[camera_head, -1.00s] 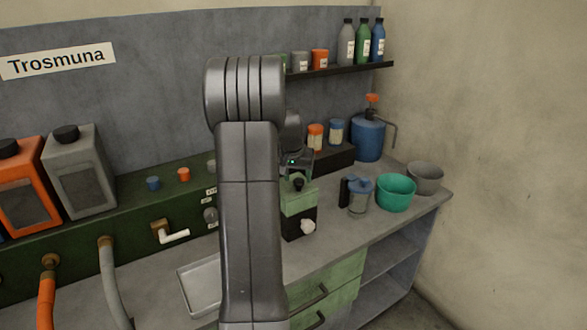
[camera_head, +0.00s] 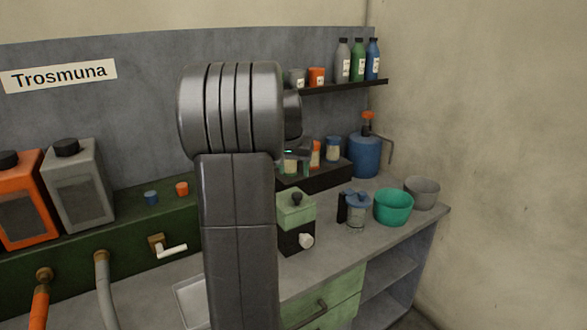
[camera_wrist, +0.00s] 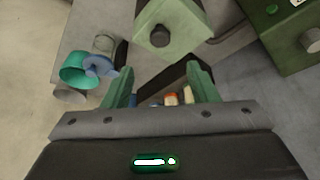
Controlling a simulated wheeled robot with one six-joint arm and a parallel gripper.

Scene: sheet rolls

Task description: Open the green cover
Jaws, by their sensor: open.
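The green cover (camera_head: 294,215) with a black knob on top sits on a small black box (camera_head: 297,240) that has a white knob on its front. It looks closed, flat on the box. In the wrist view the cover (camera_wrist: 178,22) and its black knob (camera_wrist: 157,37) are at the top centre, beyond the fingertips. My gripper (camera_wrist: 160,80) is open and empty, its two green fingers apart. In the head view my gripper (camera_head: 296,155) is above the cover, partly hidden behind my arm; it does not touch the knob.
Right of the box stand a clear jar with a blue lid (camera_head: 357,212), a teal bowl (camera_head: 393,207) and a grey bowl (camera_head: 421,192). Behind are a dark raised block (camera_head: 320,178) with small jars and a blue pump container (camera_head: 364,157). A bottle shelf (camera_head: 345,87) hangs above.

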